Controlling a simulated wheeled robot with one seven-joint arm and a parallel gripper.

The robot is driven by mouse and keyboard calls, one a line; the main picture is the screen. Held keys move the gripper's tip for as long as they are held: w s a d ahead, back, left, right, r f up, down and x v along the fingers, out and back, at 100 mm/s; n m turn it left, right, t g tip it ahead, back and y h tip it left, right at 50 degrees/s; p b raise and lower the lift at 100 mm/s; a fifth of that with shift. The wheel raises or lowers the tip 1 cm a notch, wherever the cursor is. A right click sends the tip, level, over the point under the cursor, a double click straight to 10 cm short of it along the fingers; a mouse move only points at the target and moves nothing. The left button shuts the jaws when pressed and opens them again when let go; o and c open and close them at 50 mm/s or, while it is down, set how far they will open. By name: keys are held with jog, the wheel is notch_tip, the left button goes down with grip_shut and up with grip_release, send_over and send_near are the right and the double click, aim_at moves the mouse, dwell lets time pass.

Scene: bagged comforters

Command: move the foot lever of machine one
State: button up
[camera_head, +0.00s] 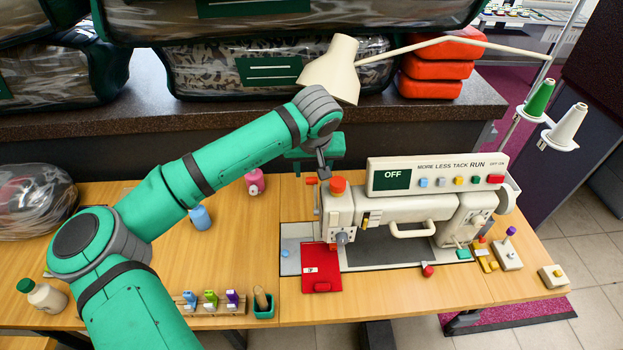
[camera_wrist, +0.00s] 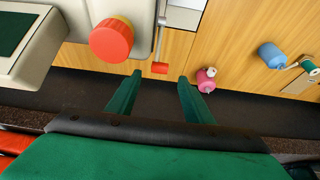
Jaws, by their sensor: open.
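The sewing machine (camera_head: 400,205) stands on the wooden table, its panel reading OFF. A small red-tipped lever (camera_head: 311,181) sticks out at the left of its head, beside a round red-and-yellow knob (camera_head: 338,185); I take it for the foot lever. In the wrist view the red lever tip (camera_wrist: 160,68) hangs on a thin metal rod, and the red knob (camera_wrist: 111,40) is left of it. My gripper (camera_wrist: 160,77) is open and empty, its two green fingers pointing toward the lever tip, one on each side of it in the picture. Contact cannot be told. In the head view my gripper (camera_head: 315,150) is just behind the machine head.
A pink spool (camera_head: 255,182) and a blue spool (camera_head: 200,217) stand left of the machine. A red plate (camera_head: 320,268) lies at its front left. Bagged comforters (camera_head: 270,65) and a lamp (camera_head: 333,70) are on the dark shelf behind. Thread cones (camera_head: 567,127) stand at right.

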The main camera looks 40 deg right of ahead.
aim_at(312, 179)
jog(key=x, duration=0.7)
jog(key=shift+d+f, duration=0.15)
jog(key=shift+f, duration=0.1)
grip_shut()
